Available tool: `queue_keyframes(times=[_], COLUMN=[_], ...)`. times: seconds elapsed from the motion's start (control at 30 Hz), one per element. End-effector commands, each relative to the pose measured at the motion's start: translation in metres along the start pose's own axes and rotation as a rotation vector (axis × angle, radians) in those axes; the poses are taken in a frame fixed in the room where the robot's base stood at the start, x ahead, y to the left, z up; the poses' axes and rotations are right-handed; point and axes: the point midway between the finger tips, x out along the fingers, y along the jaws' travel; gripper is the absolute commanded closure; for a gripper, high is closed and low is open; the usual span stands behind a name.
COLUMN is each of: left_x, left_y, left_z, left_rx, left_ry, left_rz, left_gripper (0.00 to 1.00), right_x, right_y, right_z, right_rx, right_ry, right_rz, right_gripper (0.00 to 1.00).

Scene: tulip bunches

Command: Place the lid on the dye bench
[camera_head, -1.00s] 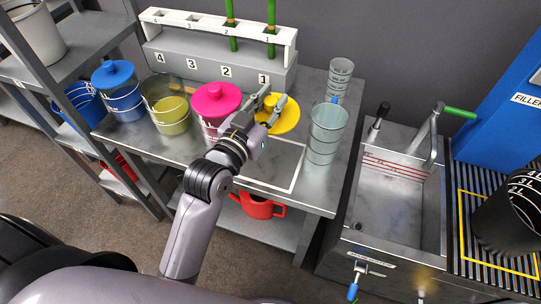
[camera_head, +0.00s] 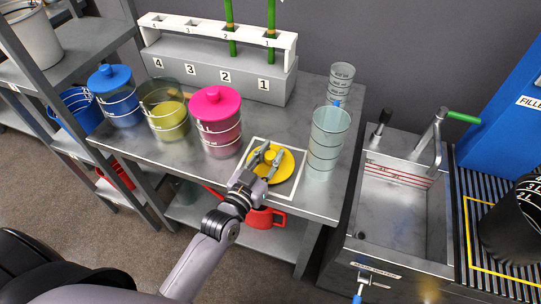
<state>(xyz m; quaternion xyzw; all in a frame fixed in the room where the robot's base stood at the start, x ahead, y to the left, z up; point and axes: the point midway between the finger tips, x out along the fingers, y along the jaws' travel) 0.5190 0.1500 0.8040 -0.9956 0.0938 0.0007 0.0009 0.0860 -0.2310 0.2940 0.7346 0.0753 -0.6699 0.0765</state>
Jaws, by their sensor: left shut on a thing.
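The yellow lid (camera_head: 285,165) is at the dye bench (camera_head: 253,130), within the white outlined square (camera_head: 303,163) on its top. I cannot tell whether it rests on the surface or is just above it. My left gripper (camera_head: 267,160) is shut on the lid's knob, and its fingers hide part of it. A pot with yellow dye (camera_head: 168,122) stands without a lid. The pots beside it have a blue lid (camera_head: 110,78) and a pink lid (camera_head: 215,103). My right gripper is not in view.
Clear measuring cups (camera_head: 327,140) stand to the right of the square. A numbered rack (camera_head: 220,73) with green stems is at the back. A red watering can (camera_head: 262,217) is on the shelf below. A sink (camera_head: 402,205) lies to the right.

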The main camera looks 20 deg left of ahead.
Motion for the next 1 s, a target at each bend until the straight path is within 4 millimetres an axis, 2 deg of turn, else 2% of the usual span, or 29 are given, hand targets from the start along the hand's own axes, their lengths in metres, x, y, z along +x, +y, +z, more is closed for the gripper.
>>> queue_keyframes(times=[0.3,0.33,0.6,1.0], left_x=[0.0002,0.0002,0.0002,-0.0024], left_y=[0.0002,0.0003,0.0003,0.0002], left_z=[0.0023,0.0028,0.0019,-0.0017], left_rx=[0.0,0.0,-0.001,0.0], left_ry=[0.0,0.0,0.0,-0.001], left_rz=[0.0,0.001,0.0,0.0], left_gripper=[1.0,0.76,0.58,0.56], right_x=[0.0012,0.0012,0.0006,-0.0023], right_y=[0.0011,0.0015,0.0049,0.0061], right_z=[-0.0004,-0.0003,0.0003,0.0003], right_rx=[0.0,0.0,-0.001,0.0], right_ry=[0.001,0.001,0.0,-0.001], right_rz=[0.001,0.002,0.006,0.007], right_gripper=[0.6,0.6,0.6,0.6])
